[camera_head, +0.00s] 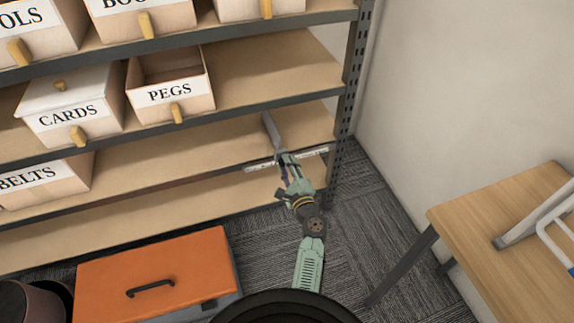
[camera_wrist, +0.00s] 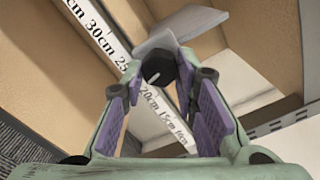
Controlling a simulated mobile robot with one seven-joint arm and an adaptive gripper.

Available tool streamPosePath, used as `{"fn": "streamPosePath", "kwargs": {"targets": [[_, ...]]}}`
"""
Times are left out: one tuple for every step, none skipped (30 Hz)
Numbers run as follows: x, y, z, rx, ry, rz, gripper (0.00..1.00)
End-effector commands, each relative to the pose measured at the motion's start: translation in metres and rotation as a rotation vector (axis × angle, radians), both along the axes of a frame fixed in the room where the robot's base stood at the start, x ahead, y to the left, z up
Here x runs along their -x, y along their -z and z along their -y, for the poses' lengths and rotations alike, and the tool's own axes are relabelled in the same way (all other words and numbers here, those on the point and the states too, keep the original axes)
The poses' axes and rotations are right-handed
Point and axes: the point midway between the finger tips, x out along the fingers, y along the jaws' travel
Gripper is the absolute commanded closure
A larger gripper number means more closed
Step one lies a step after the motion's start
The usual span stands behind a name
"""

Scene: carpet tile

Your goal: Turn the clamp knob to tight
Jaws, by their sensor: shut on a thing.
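The clamp knob (camera_wrist: 157,70) is black with a white line across its face, in the upper middle of the wrist view. It sits at the foot of a grey upright plate (camera_wrist: 170,38), in front of a white centimetre scale (camera_wrist: 97,28). My gripper (camera_wrist: 158,77) has its two fingertips on either side of the knob and is shut on it. In the head view my gripper (camera_head: 286,160) reaches the shelf edge, with the grey plate (camera_head: 270,130) behind it and the scale (camera_head: 314,152) running to both sides. There the gripper hides the knob. No tight marking is readable.
The shelf unit holds an open PEGS box (camera_head: 170,90), a lidded CARDS box (camera_head: 70,105) and a BELTS box (camera_head: 45,185). An orange chest (camera_head: 155,270) stands on the carpet at lower left. A wooden table (camera_head: 500,225) stands at right.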

Motion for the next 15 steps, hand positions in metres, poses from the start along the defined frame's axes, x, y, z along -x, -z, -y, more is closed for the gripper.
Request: {"fn": "streamPosePath", "kwargs": {"targets": [[-0.0007, -0.0016, -0.002, -0.02, -0.004, -0.005, 1.0], [-0.0007, -0.0015, -0.002, -0.033, -0.004, -0.009, 1.0], [-0.0007, -0.0014, -0.002, -0.047, -0.004, -0.014, 1.0], [-0.0007, -0.0014, -0.002, -0.057, -0.004, -0.017, 1.0], [-0.0007, -0.0014, -0.0019, -0.065, -0.003, -0.019, 1.0], [-0.0007, -0.0013, -0.002, -0.076, -0.003, -0.022, 1.0], [-0.0007, -0.0013, -0.002, -0.082, -0.003, -0.025, 1.0], [-0.0007, -0.0012, -0.002, -0.087, -0.003, -0.026, 1.0], [-0.0007, -0.0012, -0.002, -0.093, -0.003, -0.028, 1.0], [-0.0007, -0.0012, -0.002, -0.097, -0.003, -0.029, 1.0], [-0.0007, -0.0011, -0.0021, -0.1, -0.003, -0.03, 1.0], [-0.0007, -0.0011, -0.002, -0.102, -0.003, -0.031, 1.0], [-0.0007, -0.0011, -0.002, -0.104, -0.003, -0.032, 1.0], [-0.0008, -0.0011, -0.002, -0.105, -0.003, -0.032, 1.0], [-0.0008, -0.0011, -0.002, -0.106, -0.003, -0.032, 1.0]]}}
